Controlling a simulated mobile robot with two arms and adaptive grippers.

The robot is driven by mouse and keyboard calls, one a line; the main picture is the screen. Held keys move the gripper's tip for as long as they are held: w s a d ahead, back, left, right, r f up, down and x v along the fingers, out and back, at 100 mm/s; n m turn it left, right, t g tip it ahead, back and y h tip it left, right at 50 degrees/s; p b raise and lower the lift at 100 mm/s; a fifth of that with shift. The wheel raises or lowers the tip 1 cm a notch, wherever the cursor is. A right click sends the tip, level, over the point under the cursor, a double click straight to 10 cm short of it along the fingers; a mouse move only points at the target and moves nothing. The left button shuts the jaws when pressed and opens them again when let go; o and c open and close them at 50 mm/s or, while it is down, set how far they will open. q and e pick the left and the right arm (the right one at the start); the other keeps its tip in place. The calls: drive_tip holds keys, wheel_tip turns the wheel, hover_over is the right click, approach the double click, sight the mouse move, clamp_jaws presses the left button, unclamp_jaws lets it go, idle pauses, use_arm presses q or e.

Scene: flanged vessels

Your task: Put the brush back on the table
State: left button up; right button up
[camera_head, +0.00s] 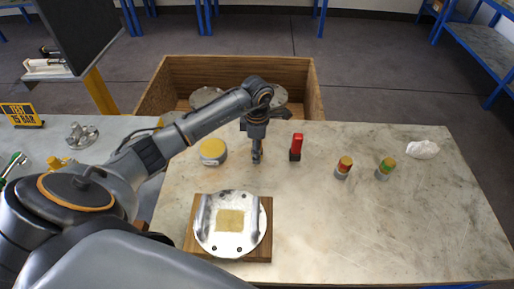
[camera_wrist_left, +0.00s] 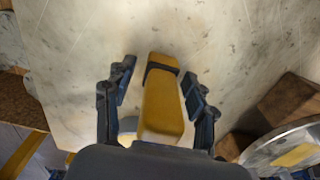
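My left gripper (camera_head: 256,156) points down over the stone-topped table (camera_head: 330,225). In the left wrist view, a yellow block-like piece with a dark band, likely the brush (camera_wrist_left: 163,105), lies between the two fingers of the left gripper (camera_wrist_left: 158,85). The fingers stand apart, with a clear gap on the left side of the piece and a narrow one on the right. I cannot tell whether it rests on the table; in the head view the gripper hides it. My right gripper is not in view.
A yellow-topped can (camera_head: 212,151) stands left of the gripper, and a red upright object (camera_head: 296,147) stands right of it. A flanged metal vessel (camera_head: 208,235) sits on a wooden block in front. Two small capped bottles (camera_head: 343,168) and a white crumpled cloth (camera_head: 423,149) are farther right.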

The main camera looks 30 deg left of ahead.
use_arm(q)
drive_tip(key=shift+r, duration=0.15)
drive_tip(key=shift+r, duration=0.3)
wheel_tip(320, 180, up, 10)
drive_tip(key=shift+r+b, duration=0.25)
drive_tip(key=shift+b, duration=0.75)
drive_tip(key=shift+r, duration=0.5)
